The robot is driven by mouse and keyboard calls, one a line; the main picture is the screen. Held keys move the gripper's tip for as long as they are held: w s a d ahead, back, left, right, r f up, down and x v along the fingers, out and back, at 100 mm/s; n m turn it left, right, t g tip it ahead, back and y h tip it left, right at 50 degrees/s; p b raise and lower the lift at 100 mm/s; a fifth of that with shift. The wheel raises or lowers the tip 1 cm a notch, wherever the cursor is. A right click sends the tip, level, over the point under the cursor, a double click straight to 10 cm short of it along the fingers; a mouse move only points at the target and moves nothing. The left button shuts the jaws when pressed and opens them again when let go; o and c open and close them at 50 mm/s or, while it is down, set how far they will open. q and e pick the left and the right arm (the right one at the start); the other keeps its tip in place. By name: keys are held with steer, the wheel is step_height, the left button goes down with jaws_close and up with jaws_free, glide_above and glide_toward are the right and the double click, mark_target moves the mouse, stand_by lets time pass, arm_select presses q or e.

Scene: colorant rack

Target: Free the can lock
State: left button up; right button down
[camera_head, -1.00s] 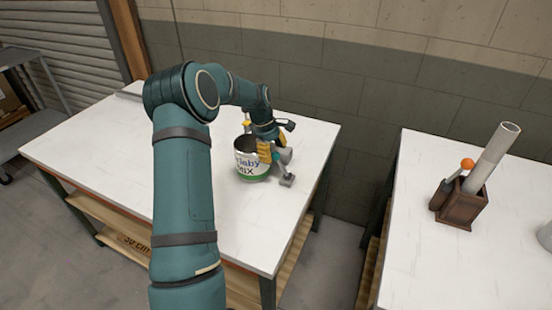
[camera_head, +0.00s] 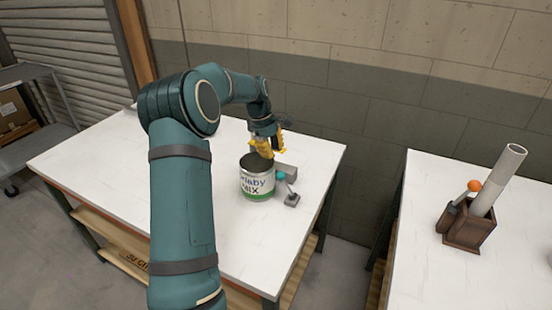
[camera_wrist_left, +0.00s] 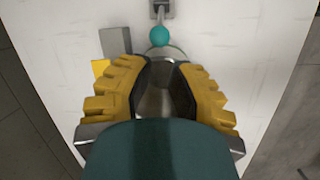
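The can (camera_head: 257,182), white and green with lettering and an open top, stands on the left table. At its right side is the can lock, with a teal ball (camera_head: 280,176) on a short lever, a grey foot (camera_head: 292,199) and a grey block (camera_head: 287,171). My left gripper (camera_head: 266,152) has yellow fingers and is above the can's back rim, apart from the ball. In the left wrist view the fingers (camera_wrist_left: 163,75) are spread, with the can (camera_wrist_left: 160,98) showing between them. The teal ball (camera_wrist_left: 159,36) lies just beyond the fingertips. Whether the lock grips the can cannot be told.
The white left table (camera_head: 105,165) is mostly clear in front of the can. A brick wall stands behind. A gap separates it from the right table (camera_head: 430,275), which holds a wooden box (camera_head: 468,230) with a grey tube (camera_head: 497,180) and an orange-knobbed tool (camera_head: 474,186).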

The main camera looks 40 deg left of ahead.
arm_select(q)
steer(key=shift+d+m, duration=0.15)
steer(key=shift+m, duration=0.55)
jaws_close()
steer(key=r+m+y, duration=0.1)
steer(key=r+m, duration=0.1)
steer(key=m, duration=2.7)
glide_above(281, 175)
steer(key=s+d, duration=0.3)
steer(key=d, duration=0.1)
steer(key=s+d+m, duration=0.1)
steer(key=d+m, duration=0.1)
steer(key=m, duration=0.7)
steer(key=w+a+f+b, duration=0.1)
steer(key=f, duration=0.4)
steer(key=w+a+f+b, duration=0.1)
steer(key=a+f, duration=0.1)
steer(key=f, duration=0.3)
steer(key=shift+w+a+f+y, duration=0.25)
steer(key=shift+w+y, duration=0.1)
steer(key=shift+y, duration=0.05)
